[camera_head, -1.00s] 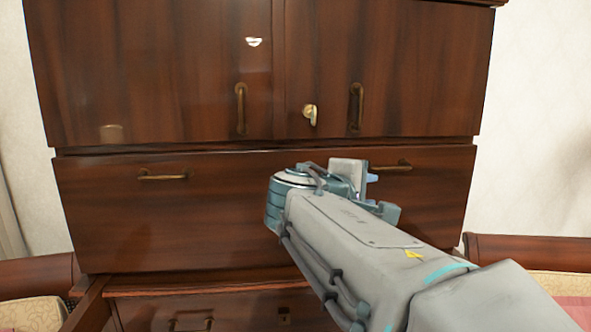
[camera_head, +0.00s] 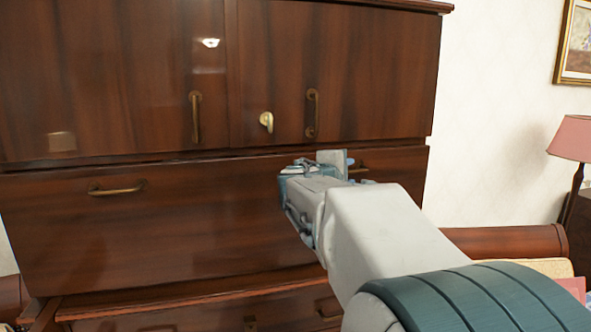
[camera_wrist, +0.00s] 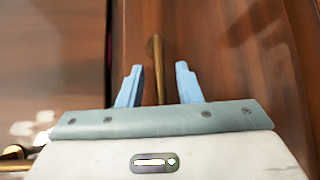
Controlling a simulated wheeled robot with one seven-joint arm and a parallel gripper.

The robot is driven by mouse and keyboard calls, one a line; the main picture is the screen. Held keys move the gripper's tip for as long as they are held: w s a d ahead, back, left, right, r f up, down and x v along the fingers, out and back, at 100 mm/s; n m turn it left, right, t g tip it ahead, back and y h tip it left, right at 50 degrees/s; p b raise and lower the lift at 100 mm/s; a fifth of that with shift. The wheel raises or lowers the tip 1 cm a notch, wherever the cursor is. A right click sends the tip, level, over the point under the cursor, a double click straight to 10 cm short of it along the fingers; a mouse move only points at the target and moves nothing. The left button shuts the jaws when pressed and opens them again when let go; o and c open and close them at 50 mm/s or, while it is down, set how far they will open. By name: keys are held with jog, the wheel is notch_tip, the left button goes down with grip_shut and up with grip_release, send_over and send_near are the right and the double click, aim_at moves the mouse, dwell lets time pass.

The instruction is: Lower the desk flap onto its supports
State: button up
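The desk flap (camera_head: 150,225) is the wide brown wooden panel below the cabinet doors. It stands upright and closed, with a brass handle at its left (camera_head: 117,188) and another at its right (camera_head: 358,170). My gripper (camera_head: 338,163) is in front of the flap's right part, near the right handle. In the wrist view my gripper (camera_wrist: 158,88) is open, with the brass bar of the right handle (camera_wrist: 156,60) showing between its two blue fingers. I cannot tell whether they touch it. Supports under the flap are not clearly visible; a wooden part juts out at the lower left (camera_head: 38,314).
Two upper doors (camera_head: 340,60) with vertical handles and a brass key (camera_head: 267,121) are shut above the flap. A drawer front (camera_head: 190,318) lies below. A wooden-framed seat (camera_head: 505,241) and a pink-shaded lamp (camera_head: 575,138) stand at the right.

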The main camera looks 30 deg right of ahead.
jog(key=shift+w+d, duration=0.2)
jog(key=shift+d, duration=0.15)
grip_shut()
jog(key=shift+s+d, duration=0.1)
jog(key=shift+d, duration=0.05)
jog(key=shift+f+b, duration=0.2)
jog(key=shift+b, duration=0.1)
